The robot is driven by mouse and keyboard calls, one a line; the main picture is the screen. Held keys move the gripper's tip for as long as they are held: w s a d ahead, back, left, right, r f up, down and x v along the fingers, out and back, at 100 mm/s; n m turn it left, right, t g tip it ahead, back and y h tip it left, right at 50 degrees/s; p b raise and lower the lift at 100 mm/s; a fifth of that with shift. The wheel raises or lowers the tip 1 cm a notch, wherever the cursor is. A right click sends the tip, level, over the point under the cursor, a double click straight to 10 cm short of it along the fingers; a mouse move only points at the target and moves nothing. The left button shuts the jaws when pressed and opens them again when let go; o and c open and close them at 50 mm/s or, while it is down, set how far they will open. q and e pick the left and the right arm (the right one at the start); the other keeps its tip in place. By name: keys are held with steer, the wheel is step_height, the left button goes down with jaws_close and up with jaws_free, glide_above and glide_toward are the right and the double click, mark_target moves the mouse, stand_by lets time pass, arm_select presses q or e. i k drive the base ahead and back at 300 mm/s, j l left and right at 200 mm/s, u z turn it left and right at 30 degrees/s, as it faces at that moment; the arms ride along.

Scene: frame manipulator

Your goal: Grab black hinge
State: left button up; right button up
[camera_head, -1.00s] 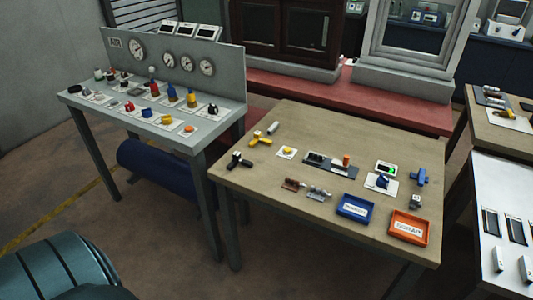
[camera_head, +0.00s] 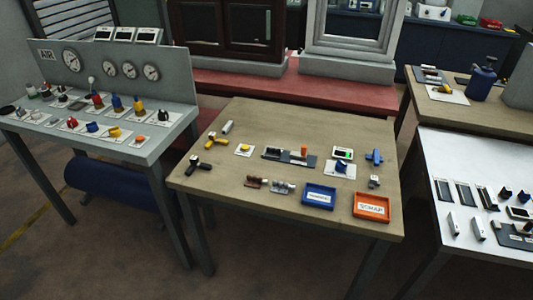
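A small black branched part (camera_head: 199,166) lies near the left front edge of the wooden table (camera_head: 260,222). It may be the black hinge, but it is too small to tell. A yellow part of similar shape (camera_head: 216,141) lies just behind it. Small dark pieces (camera_head: 505,192) also stand on the white table at the right. Neither of my grippers is in view.
A blue tray (camera_head: 318,196) and an orange tray (camera_head: 371,206) sit at the wooden table's front right. A grey gauge bench (camera_head: 140,152) stands at the left. Bare floor lies in front, with a gap (camera_head: 412,215) between the wooden and white tables.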

mark_target(273, 151)
steer(key=i+j, duration=0.2)
steer(key=j, duration=0.15)
steer(key=i+j, duration=0.2)
steer(key=j, duration=0.2)
steer(key=i+j, duration=0.15)
steer(key=j, duration=0.2)
steer(key=i+j, duration=0.2)
steer(key=j, duration=0.15)
steer(key=z, duration=1.55)
